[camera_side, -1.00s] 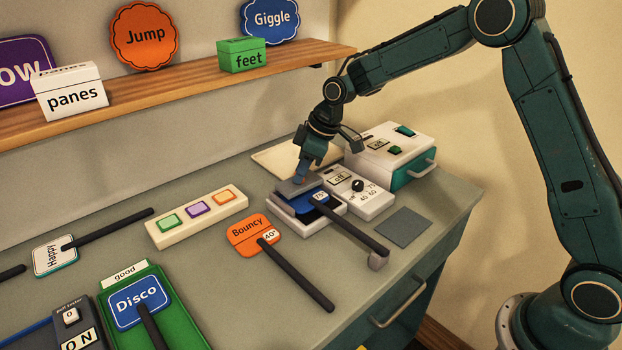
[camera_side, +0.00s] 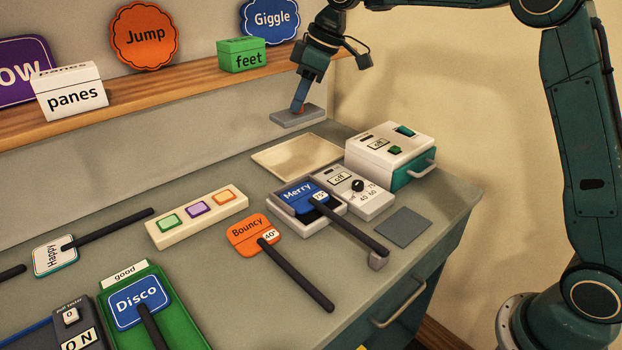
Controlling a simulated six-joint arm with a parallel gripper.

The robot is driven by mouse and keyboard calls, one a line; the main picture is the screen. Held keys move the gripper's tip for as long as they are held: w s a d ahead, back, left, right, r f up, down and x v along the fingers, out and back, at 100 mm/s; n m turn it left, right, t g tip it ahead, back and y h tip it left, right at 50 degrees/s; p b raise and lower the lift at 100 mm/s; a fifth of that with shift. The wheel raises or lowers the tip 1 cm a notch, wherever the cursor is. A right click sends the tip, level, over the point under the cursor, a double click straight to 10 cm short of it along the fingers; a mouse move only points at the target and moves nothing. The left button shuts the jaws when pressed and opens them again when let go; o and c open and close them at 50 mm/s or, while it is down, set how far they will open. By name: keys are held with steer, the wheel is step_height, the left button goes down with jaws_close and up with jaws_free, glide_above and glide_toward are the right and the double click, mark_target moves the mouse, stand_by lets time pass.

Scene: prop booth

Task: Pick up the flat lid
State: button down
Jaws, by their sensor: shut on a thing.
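The flat lid (camera_side: 286,119) is a thin grey slab. My gripper (camera_side: 298,108) is shut on it and holds it in the air, well above the counter and in front of the back wall, just below the shelf's right end. Below, the white open-topped device (camera_side: 329,218) stands uncovered. In it lies a blue "Merry" paddle (camera_side: 297,194) with a "75°" tag and a dark handle sticking out to the front right.
A cream tray (camera_side: 268,157) lies flat and empty behind the device. A white dial box (camera_side: 372,207) and a white-and-teal box (camera_side: 390,162) stand to the right. An orange "Bouncy" paddle (camera_side: 246,226) and a three-button panel (camera_side: 170,236) lie to the left. A wooden shelf (camera_side: 150,95) runs above.

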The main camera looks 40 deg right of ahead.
steer(key=shift+r, duration=0.45)
steer(key=shift+s+d, duration=0.1)
steer(key=shift+s+d, duration=0.1)
steer(key=shift+d, duration=0.1)
steer(key=s+d+f, duration=0.2)
steer(key=s+d, duration=0.4)
steer(key=s, duration=0.4)
steer(key=s+d+f, duration=0.1)
steer(key=s+d, duration=0.5)
steer(key=s, duration=0.5)
steer(key=shift+d+f+n, duration=0.25)
steer(key=shift+f+n, duration=0.05)
steer(key=shift+f, duration=0.05)
step_height(320, 180, down, 16)
steer(key=shift+f, duration=0.1)
